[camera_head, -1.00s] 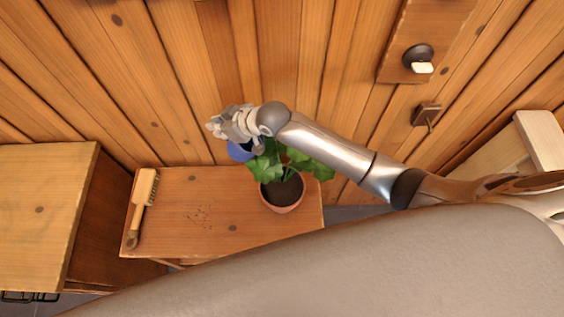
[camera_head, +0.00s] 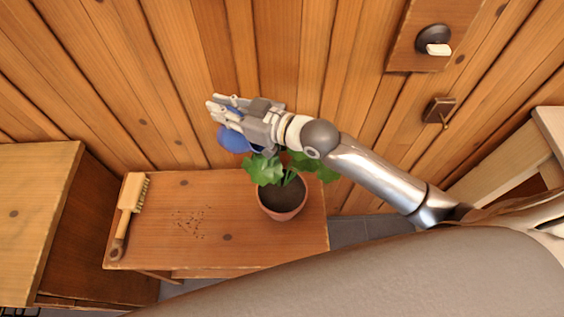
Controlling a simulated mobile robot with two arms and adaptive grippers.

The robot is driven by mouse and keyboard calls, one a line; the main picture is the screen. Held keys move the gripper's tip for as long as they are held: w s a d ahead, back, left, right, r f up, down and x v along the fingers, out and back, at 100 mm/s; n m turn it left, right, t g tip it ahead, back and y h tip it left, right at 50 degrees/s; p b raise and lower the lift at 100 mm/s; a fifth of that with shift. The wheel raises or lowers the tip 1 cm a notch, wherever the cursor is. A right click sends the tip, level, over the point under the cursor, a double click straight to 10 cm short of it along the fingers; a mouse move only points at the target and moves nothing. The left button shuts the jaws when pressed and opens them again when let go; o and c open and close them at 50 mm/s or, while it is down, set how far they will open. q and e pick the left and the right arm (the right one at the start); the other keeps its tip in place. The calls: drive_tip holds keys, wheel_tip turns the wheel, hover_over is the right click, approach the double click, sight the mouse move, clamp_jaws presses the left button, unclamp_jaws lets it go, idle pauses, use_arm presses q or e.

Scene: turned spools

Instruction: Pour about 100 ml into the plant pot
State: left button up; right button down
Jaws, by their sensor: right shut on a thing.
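The plant pot (camera_head: 283,213) is terracotta with dark soil and a green leafy plant (camera_head: 266,170). It stands upright at the right end of the small wooden bench. My right gripper (camera_head: 222,107) is above and behind the pot, to its upper left in the head view. It is shut on a blue vessel (camera_head: 234,140). My gripper covers much of the vessel, so its mouth and contents are hidden. I cannot tell whether anything flows from it. My left gripper is not in view.
A wooden-handled brush (camera_head: 130,206) lies at the bench's left end. Brown crumbs (camera_head: 188,222) are scattered on the bench (camera_head: 225,255). A wooden cabinet (camera_head: 35,215) stands left. A plank wall rises behind, with a knob (camera_head: 433,40) and a switch (camera_head: 438,110).

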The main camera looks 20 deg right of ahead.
sight(232, 108)
drive_tip(key=shift+s+d+r+t+y+b, duration=0.15)
drive_tip(key=shift+s+r+t+y+b, duration=0.15)
drive_tip(key=shift+b, duration=0.2)
drive_tip(key=shift+s+d+r+t+y+b, duration=0.1)
drive_tip(key=shift+d+r+t+b, duration=0.1)
drive_tip(key=shift+r+b, duration=0.25)
drive_tip(key=shift+s+d+r+t+y+b, duration=0.35)
drive_tip(key=shift+r+t+y+b, duration=0.15)
drive_tip(key=shift+b, duration=0.65)
drive_tip(key=shift+s+d+b, duration=0.2)
drive_tip(key=shift+b, duration=0.1)
drive_tip(key=shift+s+d+r, duration=0.2)
drive_tip(key=shift+s+d+r+t+y+b, duration=0.35)
drive_tip(key=shift+s+d+t+y+b, duration=0.2)
drive_tip(key=shift+b, duration=0.45)
drive_tip(key=shift+r, duration=0.1)
